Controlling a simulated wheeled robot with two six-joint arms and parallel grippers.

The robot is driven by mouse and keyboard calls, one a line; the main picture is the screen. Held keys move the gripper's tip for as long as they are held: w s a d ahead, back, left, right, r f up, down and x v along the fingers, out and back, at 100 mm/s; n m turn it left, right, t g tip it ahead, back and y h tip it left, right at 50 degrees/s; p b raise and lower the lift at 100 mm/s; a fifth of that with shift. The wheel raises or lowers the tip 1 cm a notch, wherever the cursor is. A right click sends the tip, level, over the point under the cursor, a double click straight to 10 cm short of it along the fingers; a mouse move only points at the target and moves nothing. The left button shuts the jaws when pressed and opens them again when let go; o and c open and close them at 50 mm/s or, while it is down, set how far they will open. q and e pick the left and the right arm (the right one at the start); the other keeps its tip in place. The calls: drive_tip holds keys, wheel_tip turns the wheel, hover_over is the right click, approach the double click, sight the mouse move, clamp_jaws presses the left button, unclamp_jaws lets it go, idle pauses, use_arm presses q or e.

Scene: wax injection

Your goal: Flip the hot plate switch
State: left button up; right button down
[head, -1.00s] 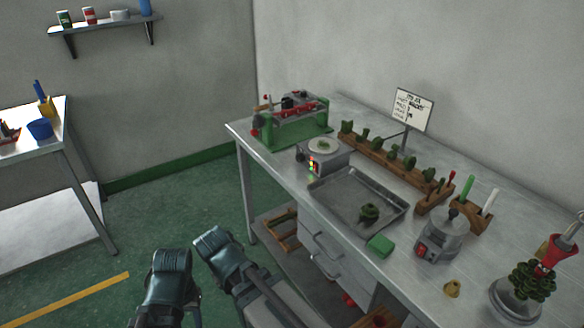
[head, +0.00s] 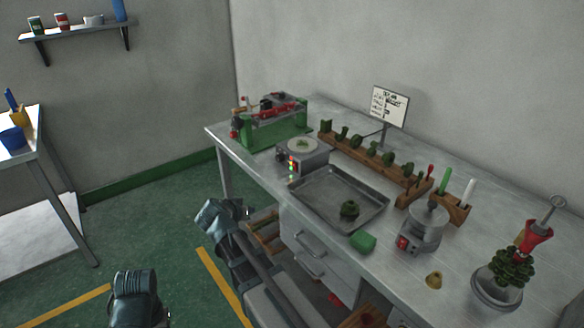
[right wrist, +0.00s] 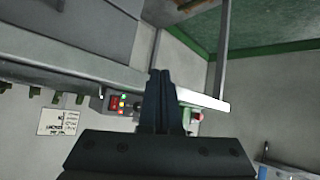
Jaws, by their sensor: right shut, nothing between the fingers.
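The hot plate (head: 313,157) is a small grey box with a pale round top on the bench. Its front panel has red, green and yellow marks, and which is the switch is too small to tell. In the right wrist view the panel (right wrist: 117,104) shows a red patch and coloured lights, left of my fingers. My right gripper (right wrist: 160,74) is shut and empty; in the head view its arm is at the bench's front edge, left of and below the hot plate. A link of my left arm shows at the lower left; its gripper is out of frame.
A green-based machine (head: 272,125) stands left of the hot plate. A metal tray (head: 318,196) lies in front of it, with a wooden rack (head: 374,158) behind. A round pot with a red switch (head: 425,230) stands further right. Open green floor is left of the bench.

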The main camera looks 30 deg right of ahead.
drive_tip(key=w+d+r+m+t+h, duration=0.2)
drive_tip(key=w+d+r+m, duration=0.1)
drive_tip(key=d, duration=0.5)
drive_tip(key=shift+w+r, duration=0.75)
drive_tip(key=shift+w, duration=0.1)
drive_tip(key=shift+d, duration=0.1)
approach(294, 167)
drive_tip(key=shift+w+d+f, duration=0.4)
drive_tip(key=shift+w+f, duration=0.05)
drive_tip(key=shift+w, duration=0.4)
drive_tip(key=shift+w+d+f, duration=0.45)
drive_tip(key=shift+w+f, duration=0.05)
drive_tip(key=shift+w, duration=0.3)
drive_tip(key=shift+w+d+f, duration=0.4)
drive_tip(key=shift+w+f, duration=0.05)
drive_tip(key=shift+w, duration=0.4)
drive_tip(key=shift+d+p, duration=0.1)
drive_tip(key=shift+p, duration=0.2)
drive_tip(key=shift+d, duration=0.3)
drive_tip(key=shift+d+r, duration=0.1)
drive_tip(key=shift+d, duration=0.2)
drive_tip(key=shift+a, duration=0.1)
drive_tip(key=shift+a, duration=0.65)
